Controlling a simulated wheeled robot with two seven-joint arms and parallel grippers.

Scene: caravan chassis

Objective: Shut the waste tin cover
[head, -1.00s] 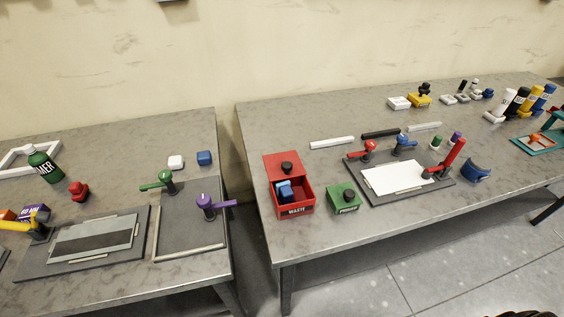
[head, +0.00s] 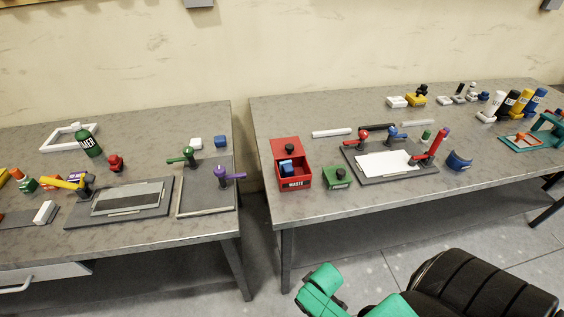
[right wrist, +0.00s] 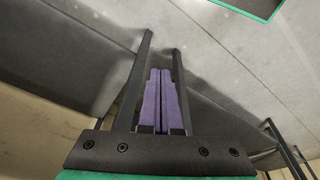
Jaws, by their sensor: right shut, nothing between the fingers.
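The red waste tin (head: 293,183) stands near the left front corner of the right-hand table in the head view, its "WASTE" label facing front. Its red cover (head: 281,146) with a black knob (head: 289,148) lies over the back part, so the front part is open. A blue item (head: 286,166) shows inside the opening. My right gripper (right wrist: 165,75) shows in the right wrist view, with its purple-padded fingers together and empty, away from the tin. My left gripper is out of view.
A small green box (head: 338,178) stands just right of the tin. A dark board with a white sheet (head: 385,162) and clamps lies further right. A gap separates this table from the left-hand table (head: 130,240). My green arm shows below the table's front edge.

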